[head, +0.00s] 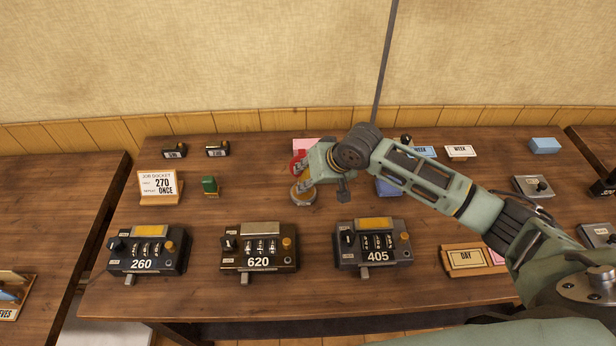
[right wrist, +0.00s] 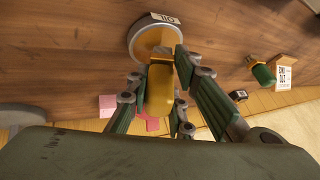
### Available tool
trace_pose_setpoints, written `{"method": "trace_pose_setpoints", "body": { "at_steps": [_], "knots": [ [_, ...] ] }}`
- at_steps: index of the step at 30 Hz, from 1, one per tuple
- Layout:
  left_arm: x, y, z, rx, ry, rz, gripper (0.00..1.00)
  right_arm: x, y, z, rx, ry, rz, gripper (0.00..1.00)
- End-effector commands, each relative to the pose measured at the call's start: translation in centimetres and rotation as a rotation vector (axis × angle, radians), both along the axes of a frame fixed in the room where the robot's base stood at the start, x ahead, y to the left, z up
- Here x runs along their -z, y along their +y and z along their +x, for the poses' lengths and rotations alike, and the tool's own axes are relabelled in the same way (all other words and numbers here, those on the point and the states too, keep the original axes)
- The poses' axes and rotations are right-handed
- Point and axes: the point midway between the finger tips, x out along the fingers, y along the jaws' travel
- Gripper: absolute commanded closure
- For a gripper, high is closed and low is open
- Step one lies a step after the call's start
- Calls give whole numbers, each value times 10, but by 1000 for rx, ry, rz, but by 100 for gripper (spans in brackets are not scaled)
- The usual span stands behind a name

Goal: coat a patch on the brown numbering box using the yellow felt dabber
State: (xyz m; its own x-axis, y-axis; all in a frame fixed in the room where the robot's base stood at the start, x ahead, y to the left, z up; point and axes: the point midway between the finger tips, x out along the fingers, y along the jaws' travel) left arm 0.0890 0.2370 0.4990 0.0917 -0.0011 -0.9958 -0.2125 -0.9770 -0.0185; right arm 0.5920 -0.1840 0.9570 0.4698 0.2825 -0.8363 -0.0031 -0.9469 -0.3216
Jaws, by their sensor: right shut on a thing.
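The brown numbering box (head: 258,250) reads 620 and stands in the front row, between a dark box reading 260 and a grey box reading 405. I cannot tell whether the base touches the table. My left gripper is not in view.
The 260 box (head: 148,249) and 405 box (head: 376,244) flank the brown one. A job docket sign (head: 158,187) reads "270 ONCE", beside a green-topped object (head: 209,185). A DAY tray (head: 466,259) is at right. Bare table (head: 240,205) lies behind the brown box.

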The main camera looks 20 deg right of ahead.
Motion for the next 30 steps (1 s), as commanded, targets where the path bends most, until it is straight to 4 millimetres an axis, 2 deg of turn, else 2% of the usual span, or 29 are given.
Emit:
{"method": "trace_pose_setpoints", "body": {
  "at_steps": [30],
  "knots": [
    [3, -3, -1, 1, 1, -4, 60, 10, 0, 0, 0, -1, 1, 100]
  ]
}}
